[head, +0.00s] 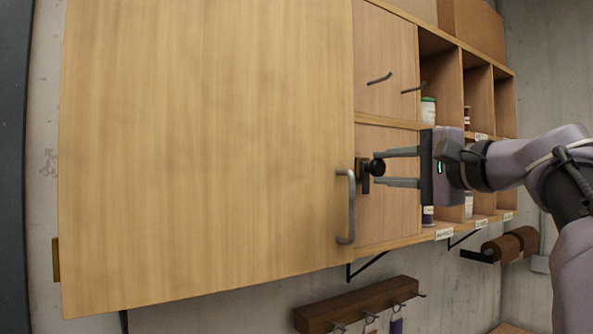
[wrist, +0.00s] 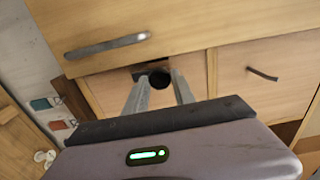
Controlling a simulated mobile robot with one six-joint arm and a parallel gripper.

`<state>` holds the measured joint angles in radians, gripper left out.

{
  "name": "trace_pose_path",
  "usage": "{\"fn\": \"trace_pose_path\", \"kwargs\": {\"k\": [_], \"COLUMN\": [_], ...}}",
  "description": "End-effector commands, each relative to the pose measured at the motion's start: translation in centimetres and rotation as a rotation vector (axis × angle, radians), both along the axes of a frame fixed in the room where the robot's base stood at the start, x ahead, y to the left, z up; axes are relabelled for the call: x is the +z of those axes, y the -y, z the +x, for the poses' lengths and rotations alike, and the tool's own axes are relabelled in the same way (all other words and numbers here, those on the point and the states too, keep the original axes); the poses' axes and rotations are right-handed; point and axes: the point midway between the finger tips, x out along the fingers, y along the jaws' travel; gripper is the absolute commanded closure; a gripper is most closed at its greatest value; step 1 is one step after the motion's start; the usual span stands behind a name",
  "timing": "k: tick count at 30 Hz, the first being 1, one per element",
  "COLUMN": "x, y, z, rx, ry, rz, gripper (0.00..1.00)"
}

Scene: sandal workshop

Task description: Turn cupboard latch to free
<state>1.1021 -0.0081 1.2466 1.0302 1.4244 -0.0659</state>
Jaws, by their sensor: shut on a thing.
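The cupboard latch is a black round knob (head: 377,167) on a dark backing plate (head: 362,178), at the right edge of the large wooden cupboard door (head: 210,140). My gripper (head: 378,168) comes in from the right, its two grey fingers on either side of the knob. In the wrist view the knob (wrist: 160,78) shows between the fingertips (wrist: 158,84), and my gripper is shut on it. The plate is partly hidden behind the knob, so I cannot tell exactly how the latch is turned. The door lies flat in its frame and looks closed.
A grey bar handle (head: 347,206) stands out from the door just left of the latch. Small drawers with thin pulls (head: 379,78) and open cubbies with jars (head: 428,110) are to the right. A brown rack with hooks (head: 355,304) hangs below.

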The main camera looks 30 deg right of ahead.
Motion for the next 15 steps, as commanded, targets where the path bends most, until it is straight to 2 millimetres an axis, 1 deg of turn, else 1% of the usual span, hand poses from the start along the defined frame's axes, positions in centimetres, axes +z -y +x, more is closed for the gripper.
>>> {"fn": "trace_pose_path", "kwargs": {"k": [8, 9, 12, 15], "x": [-0.05, -0.05, -0.04, -0.03], "y": [0.02, 0.02, 0.02, 0.01], "z": [0.0, 0.0, 0.0, 0.0], "rx": [-0.001, -0.001, -0.001, 0.0], "ry": [-0.001, -0.001, -0.001, -0.001], "rz": [-0.001, -0.001, 0.0, 0.0], "gripper": [1.0, 0.65, 0.47, 0.47]}}
